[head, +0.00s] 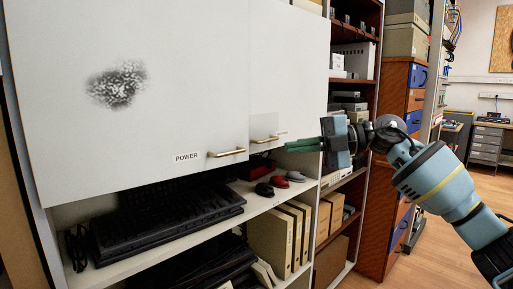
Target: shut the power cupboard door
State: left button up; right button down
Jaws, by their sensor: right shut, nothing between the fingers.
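The power cupboard door (185,80) is a large pale grey panel at upper left, labelled POWER, with a dark speckled patch. Its bar handle (227,153) sits near the lower right corner. The door's handle edge appears to stand slightly forward of the neighbouring door (290,70), as if a little ajar; its hinge side is hard to judge. My right gripper (289,146) is shut and empty, its green fingers pointing left. In the picture it lies right of both handles, in front of the neighbouring door's lower edge, apart from the power door. My left gripper is out of view.
Below the doors, a shelf (270,204) holds black keyboards (165,215) and several computer mice (278,182). Binders (270,240) stand underneath. A brown shelf unit and blue drawers (416,76) stand to the right. Open wooden floor (440,262) shows at lower right.

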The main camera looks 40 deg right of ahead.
aim_at(237, 152)
jog(key=x, duration=0.3)
jog(key=w+d+p+x, duration=0.1)
jog(key=x, duration=0.5)
jog(key=shift+w+d+f, duration=0.15)
jog(key=shift+w+d, duration=0.05)
jog(key=shift+w, duration=0.05)
jog(key=shift+w+f, duration=0.15)
jog(key=shift+w, duration=0.35)
jog(key=shift+p, duration=0.3)
